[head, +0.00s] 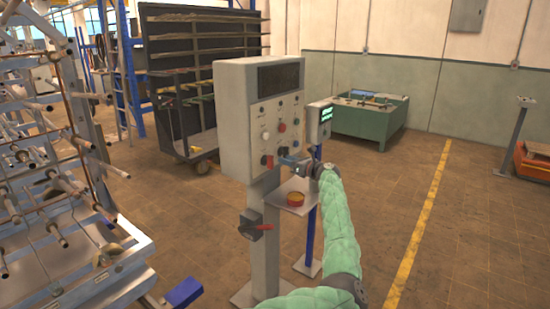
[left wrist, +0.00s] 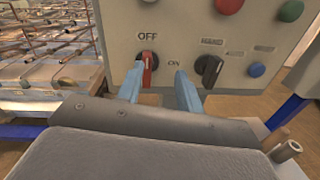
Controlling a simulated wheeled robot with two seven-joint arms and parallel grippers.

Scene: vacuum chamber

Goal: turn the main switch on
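The main switch is a red-handled rotary switch (left wrist: 148,68) on the light grey control cabinet (head: 232,120). In the left wrist view its red handle stands upright under the word OFF, with ON marked to its right. In the head view the switch (head: 267,161) is small, low on the panel face. My left gripper (left wrist: 160,76) is open, its two blue fingers apart at either side of the red handle, the left finger closer to it. I cannot tell whether either touches. In the head view the gripper (head: 291,160) is at the panel's lower edge. My right gripper is not in view.
A black knob (left wrist: 208,68) sits just right of the right finger. Below, a black box with a red lever (head: 262,227) is on the cabinet's post. A metal rack (head: 60,220) stands left.

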